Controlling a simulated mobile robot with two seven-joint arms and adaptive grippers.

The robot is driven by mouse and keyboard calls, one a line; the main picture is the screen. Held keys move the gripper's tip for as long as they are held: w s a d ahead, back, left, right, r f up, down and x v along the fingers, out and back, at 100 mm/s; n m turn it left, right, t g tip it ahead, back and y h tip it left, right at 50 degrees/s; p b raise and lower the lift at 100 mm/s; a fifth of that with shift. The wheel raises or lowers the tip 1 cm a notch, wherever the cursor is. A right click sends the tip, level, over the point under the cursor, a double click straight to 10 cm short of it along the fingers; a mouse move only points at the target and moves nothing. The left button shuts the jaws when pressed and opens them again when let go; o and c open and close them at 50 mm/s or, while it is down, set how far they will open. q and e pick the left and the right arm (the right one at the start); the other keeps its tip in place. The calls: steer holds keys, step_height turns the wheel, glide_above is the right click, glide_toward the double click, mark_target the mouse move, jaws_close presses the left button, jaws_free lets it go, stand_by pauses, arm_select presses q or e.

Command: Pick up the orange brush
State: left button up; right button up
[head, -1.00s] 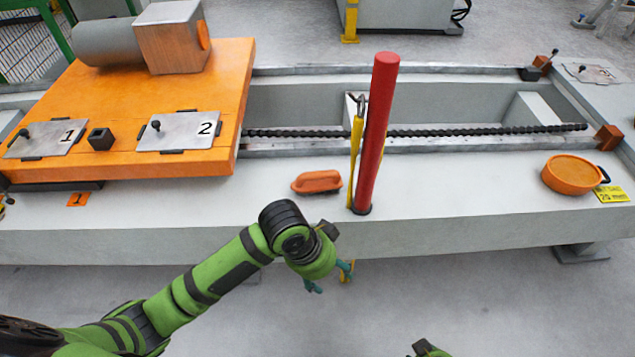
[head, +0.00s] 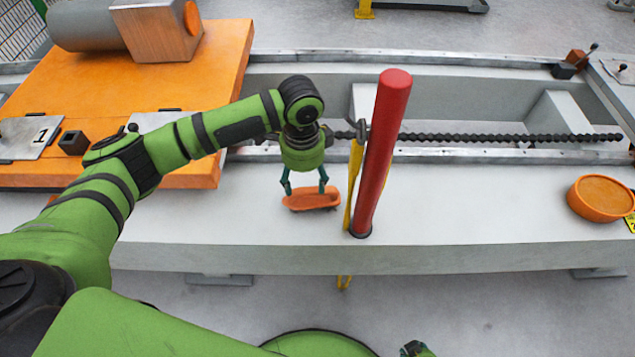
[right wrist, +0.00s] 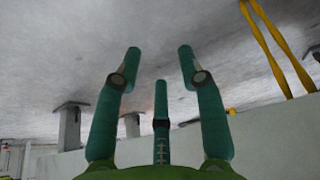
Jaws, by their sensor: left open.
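The orange brush (head: 312,201) lies on the pale concrete ledge in the head view, just left of the red post. My left gripper (head: 305,189) is over the brush, pointing down, with its teal fingers spread apart near the two ends of the brush. Whether the fingertips touch it cannot be told. My right gripper (right wrist: 160,65) shows in the right wrist view with its fingers apart and nothing between them.
A red post (head: 382,150) stands upright close to the right of the brush, with a yellow strap (head: 354,185) beside it. An orange round tub (head: 602,198) sits at the far right. An orange plate (head: 215,85) lies to the left. The ledge between post and tub is clear.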

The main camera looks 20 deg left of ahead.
mark_target(310, 193)
arm_select(q)
step_height(310, 193, down, 2)
steer(key=shift+s+d, duration=0.1)
steer(key=f, duration=0.1)
steer(key=f+b, duration=0.1)
steer(key=f, duration=0.2)
steer(key=shift+w+d+f, duration=0.25)
steer(key=shift+w+d, duration=0.05)
steer(key=shift+w, duration=0.05)
jaws_close()
